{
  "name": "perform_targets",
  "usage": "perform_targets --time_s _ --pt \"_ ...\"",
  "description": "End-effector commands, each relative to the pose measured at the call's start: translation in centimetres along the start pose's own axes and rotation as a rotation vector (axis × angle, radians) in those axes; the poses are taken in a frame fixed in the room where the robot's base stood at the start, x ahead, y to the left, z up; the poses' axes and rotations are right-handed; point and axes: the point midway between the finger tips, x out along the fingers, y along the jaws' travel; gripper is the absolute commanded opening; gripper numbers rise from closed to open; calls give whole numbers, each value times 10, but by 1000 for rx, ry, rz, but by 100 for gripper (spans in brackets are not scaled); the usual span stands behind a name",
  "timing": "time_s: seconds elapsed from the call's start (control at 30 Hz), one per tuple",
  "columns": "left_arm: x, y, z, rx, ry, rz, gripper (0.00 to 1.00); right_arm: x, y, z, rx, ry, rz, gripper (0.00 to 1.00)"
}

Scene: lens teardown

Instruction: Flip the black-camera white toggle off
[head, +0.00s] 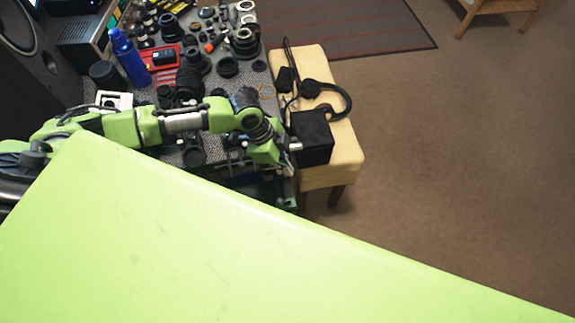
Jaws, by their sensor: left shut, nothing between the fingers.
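A black boxy object (314,137), which looks like the black camera, sits on the near end of a pale yellow bench. A small whitish part (295,146) shows at its left side; I cannot tell if it is the white toggle. My green left arm reaches in from the left and bends down beside the box. My left gripper (287,188) is shut and empty, low at the bench's left edge; its fingertips are small and dark here. I cannot tell whether it touches the box. My right gripper is not in view.
Black headphones (335,98) lie on the yellow bench (342,165) behind the box. The grey-topped table to the left is crowded with lenses, a blue bottle (129,58) and a red tray (160,64). Open carpet (460,160) lies right. A large green surface of mine hides the foreground.

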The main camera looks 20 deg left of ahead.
Motion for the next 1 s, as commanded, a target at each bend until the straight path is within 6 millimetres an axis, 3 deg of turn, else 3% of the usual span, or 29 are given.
perform_targets --time_s 0.5,1.0 --pt "-2 15 4 -3 0 0 0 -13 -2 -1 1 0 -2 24" --pt "-8 16 1 -3 0 -1 0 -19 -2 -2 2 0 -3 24"
